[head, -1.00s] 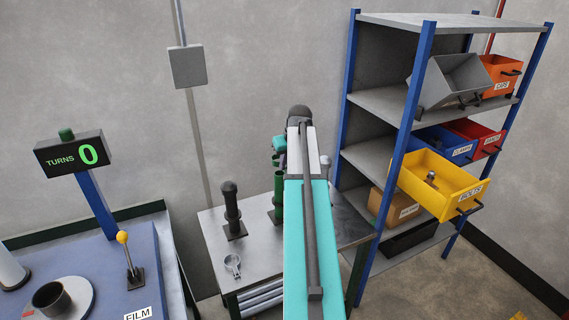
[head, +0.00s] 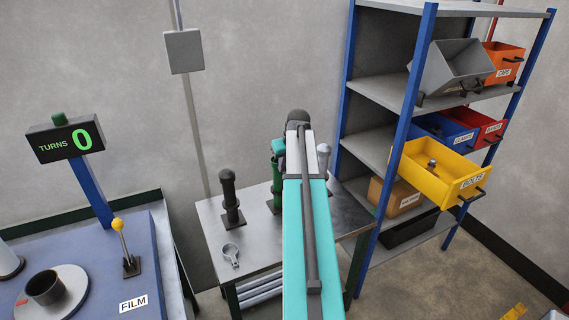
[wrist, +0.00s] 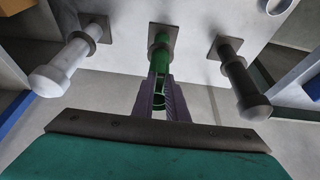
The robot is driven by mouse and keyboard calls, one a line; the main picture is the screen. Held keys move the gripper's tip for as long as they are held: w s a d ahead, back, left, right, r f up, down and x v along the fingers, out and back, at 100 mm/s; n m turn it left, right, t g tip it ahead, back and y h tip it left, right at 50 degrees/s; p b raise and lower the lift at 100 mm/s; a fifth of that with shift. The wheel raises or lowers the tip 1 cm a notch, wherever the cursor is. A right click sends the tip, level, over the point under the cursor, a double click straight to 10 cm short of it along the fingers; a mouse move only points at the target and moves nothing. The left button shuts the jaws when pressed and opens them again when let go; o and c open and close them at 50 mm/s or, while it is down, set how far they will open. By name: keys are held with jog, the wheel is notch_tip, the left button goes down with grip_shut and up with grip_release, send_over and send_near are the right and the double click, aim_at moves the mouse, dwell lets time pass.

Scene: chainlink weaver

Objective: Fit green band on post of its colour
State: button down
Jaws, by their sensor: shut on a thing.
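The green post (head: 275,193) stands on the metal table between a dark post (head: 230,197) and a pale grey post (head: 323,158). My arm partly hides it. In the wrist view the green post (wrist: 158,58) rises from a square base plate, with the pale post (wrist: 68,66) to the left and the dark post (wrist: 242,82) to the right. My gripper (wrist: 162,92) is shut on the green band (wrist: 159,101), in line with the green post's top end. I cannot tell whether the band is around the post or just above it.
A small grey clamp ring (head: 231,254) lies at the table's front left. A blue shelf rack (head: 397,140) with bins, including a yellow one (head: 438,174), stands close on the right. A blue bench with a turns counter (head: 66,139) and lever is at left.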

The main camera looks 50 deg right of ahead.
notch_tip(320, 180, down, 12)
jog(key=b, duration=0.6)
dwell(0.5)
jog(key=c, duration=1.7)
grip_release()
jog(key=shift+o, duration=0.2)
jog(key=shift+r, duration=0.1)
jog(key=b+v, duration=0.2)
jog(key=v, duration=1.1)
jog(key=shift+r+b, duration=0.3)
jog(key=shift+b, duration=0.1)
jog(key=shift+s, duration=0.15)
